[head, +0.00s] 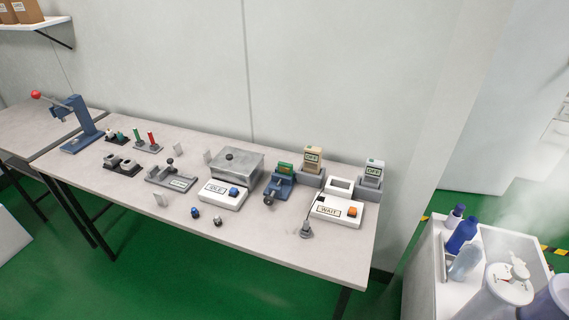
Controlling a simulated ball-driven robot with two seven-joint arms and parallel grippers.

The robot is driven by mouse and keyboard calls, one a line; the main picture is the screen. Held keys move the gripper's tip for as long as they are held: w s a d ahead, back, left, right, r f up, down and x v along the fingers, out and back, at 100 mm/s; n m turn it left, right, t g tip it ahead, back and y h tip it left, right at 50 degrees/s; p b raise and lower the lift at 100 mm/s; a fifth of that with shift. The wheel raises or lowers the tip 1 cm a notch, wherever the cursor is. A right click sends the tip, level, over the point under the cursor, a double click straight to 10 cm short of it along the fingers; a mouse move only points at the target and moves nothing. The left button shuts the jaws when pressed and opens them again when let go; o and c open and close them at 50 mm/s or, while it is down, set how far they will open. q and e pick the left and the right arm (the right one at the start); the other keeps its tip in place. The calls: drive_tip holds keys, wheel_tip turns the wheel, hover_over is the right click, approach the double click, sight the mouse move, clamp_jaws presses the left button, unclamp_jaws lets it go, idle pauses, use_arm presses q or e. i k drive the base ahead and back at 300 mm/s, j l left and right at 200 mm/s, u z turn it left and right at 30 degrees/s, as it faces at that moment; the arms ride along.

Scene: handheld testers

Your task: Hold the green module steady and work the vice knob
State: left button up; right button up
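The green module (286,168) sits at the jaws of a small blue vice (279,186) towards the right of the long table. I cannot tell from this distance how firmly the jaws hold it. The vice knob (268,200) is a dark round piece at the vice's front, facing the near table edge. Neither of my grippers shows in the head view, and nothing of mine touches the module or the knob.
A box labelled IDLE (222,194) stands left of the vice, and a WAIT box (331,210) stands right. A metal box (236,162) is behind. A small stand (306,230) is near the front edge of the table (260,245). A white cart (437,268) holds bottles.

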sight(268, 200)
drive_tip(key=i+j+z, duration=0.5)
drive_tip(key=j, duration=0.3)
drive_tip(key=i+j+z, duration=0.25)
drive_tip(key=i+j, duration=0.1)
drive_tip(key=j, duration=0.1)
